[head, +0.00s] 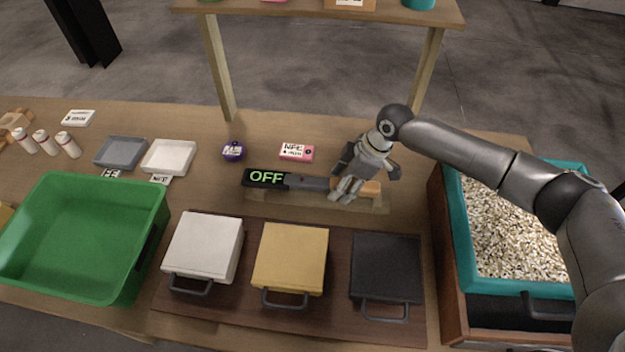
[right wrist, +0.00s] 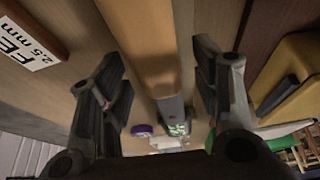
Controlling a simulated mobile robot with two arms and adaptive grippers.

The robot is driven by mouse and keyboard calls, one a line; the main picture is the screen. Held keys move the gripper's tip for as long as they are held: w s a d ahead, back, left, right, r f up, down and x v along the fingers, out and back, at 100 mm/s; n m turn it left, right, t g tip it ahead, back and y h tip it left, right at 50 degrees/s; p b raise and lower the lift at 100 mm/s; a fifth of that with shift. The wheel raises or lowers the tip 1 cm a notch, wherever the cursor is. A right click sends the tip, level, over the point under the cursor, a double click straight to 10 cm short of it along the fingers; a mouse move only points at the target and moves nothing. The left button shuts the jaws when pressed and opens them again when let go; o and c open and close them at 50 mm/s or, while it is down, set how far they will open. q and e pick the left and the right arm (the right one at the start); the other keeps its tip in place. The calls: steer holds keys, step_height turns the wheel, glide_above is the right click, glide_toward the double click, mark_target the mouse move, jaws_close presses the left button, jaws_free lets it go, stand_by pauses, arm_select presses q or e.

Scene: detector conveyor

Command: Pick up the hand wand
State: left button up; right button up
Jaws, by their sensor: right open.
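The hand wand (head: 290,181) is a dark bar with a lit display reading OFF at its left end and an orange-brown handle end (head: 371,189) at its right. It lies along a low wooden stand (head: 300,204) on the table. My right gripper (head: 345,190) is over the handle part, its fingers pointing down and hiding some of it. In the right wrist view the brown handle (right wrist: 150,45) runs between the two spread fingers, with the green display (right wrist: 178,128) beyond. The gripper is open, with gaps visible beside the handle. My left gripper is out of view.
White (head: 204,247), yellow (head: 291,257) and black (head: 386,268) lidded boxes stand in front of the stand. A green bin (head: 85,235) is at left, a teal-rimmed box of pale bits (head: 455,210) at right. A purple puck (head: 233,151) and pink box (head: 297,152) lie behind.

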jaws_close()
stand_by(0.4)
steer(key=shift+r, duration=0.1)
steer(key=shift+w+r+b, duration=0.1)
steer(key=shift+r+b, duration=0.25)
steer(key=shift+r, duration=0.05)
step_height(320, 180, up, 2)
steer(key=shift+r+b, duration=0.15)
steer(key=shift+b, duration=0.45)
steer(key=s+a+r+b, duration=0.3)
steer(key=s+a+r, duration=0.2)
steer(key=s+r, duration=0.5)
steer(key=shift+s+a, duration=0.15)
steer(key=shift+s, duration=1.4)
steer(key=shift+f, duration=0.15)
